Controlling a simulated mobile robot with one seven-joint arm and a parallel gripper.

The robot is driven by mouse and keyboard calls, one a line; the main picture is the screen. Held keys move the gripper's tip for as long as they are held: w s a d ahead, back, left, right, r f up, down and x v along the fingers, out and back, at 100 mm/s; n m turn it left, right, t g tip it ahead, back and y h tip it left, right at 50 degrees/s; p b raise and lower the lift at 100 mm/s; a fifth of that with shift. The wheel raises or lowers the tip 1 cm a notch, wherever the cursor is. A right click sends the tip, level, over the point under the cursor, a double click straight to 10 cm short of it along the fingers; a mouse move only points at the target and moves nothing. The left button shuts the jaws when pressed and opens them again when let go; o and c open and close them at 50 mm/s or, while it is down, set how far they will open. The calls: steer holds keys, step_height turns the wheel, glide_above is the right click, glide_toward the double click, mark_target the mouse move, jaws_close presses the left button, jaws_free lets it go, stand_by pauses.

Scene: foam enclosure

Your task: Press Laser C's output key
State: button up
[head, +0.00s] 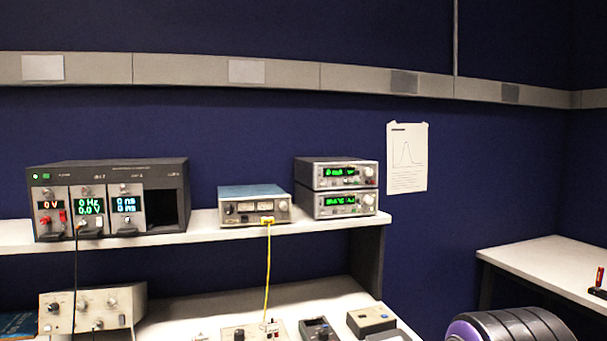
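No label reading "Laser C" is legible, so I cannot tell which unit it is or pick out its output key. Two grey instruments are stacked at the right end of the shelf: an upper unit (337,173) and a lower unit (337,203). Both have lit green displays and small knobs and keys at the right of their fronts. A smaller blue-topped box (254,206) stands left of them, with a yellow cable plugged into its front. My gripper is not in view.
A dark modular rack (109,197) with lit displays and an empty bay stands on the left of the shelf (200,233). A yellow cable (267,275) hangs to the lower bench, where several small boxes and a beige knobbed unit (93,309) stand. A white side table (555,265) is at right.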

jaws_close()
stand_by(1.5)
